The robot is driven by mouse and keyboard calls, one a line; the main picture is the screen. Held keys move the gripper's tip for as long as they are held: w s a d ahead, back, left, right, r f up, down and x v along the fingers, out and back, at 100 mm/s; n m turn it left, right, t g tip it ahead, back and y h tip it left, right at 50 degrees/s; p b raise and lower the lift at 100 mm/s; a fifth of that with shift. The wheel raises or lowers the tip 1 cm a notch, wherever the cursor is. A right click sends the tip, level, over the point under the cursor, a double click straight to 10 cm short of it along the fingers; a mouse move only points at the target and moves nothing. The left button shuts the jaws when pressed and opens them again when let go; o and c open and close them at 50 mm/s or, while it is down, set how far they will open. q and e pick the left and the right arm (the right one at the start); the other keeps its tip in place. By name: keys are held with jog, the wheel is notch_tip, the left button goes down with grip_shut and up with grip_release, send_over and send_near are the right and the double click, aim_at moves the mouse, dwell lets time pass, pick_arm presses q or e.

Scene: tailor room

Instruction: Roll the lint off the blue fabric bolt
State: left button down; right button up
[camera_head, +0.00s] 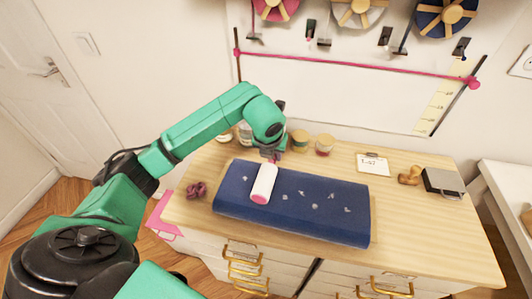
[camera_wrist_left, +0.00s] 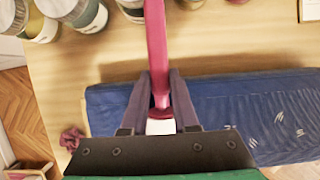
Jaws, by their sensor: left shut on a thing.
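The blue fabric bolt (camera_head: 300,225) lies flat on the wooden dresser top, with several pale lint bits (camera_head: 315,207) on its upper face, mostly in the middle and right. The lint roller, with a white cylinder (camera_head: 264,182) and pink end, is over the left part of the bolt; I cannot tell if it touches. My left gripper (camera_head: 269,155) is shut on the roller's pink handle (camera_wrist_left: 156,45), which shows between the fingers in the left wrist view. The bolt also shows in the left wrist view (camera_wrist_left: 235,115). My right gripper is not in view.
Jars (camera_head: 324,145) stand behind the bolt. A clipboard (camera_head: 373,164), a wooden stamp (camera_head: 410,175) and a grey box (camera_head: 443,183) lie to the right. The dresser top right of the bolt is mostly clear.

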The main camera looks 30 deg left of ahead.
pick_arm(q)
jog(key=shift+d, duration=0.25)
jog(key=shift+w+d, duration=0.2)
jog(key=shift+d, duration=0.55)
jog(key=shift+w+d, duration=0.15)
jog(key=shift+d, duration=0.6)
jog(key=shift+w+d+b, duration=0.25)
jog(key=shift+d+b, duration=0.25)
jog(key=shift+d, duration=1)
jog(key=shift+w+d+b, duration=0.2)
jog(key=shift+d, duration=0.5)
jog(key=shift+w+d+b, duration=0.15)
jog(key=shift+d, duration=0.55)
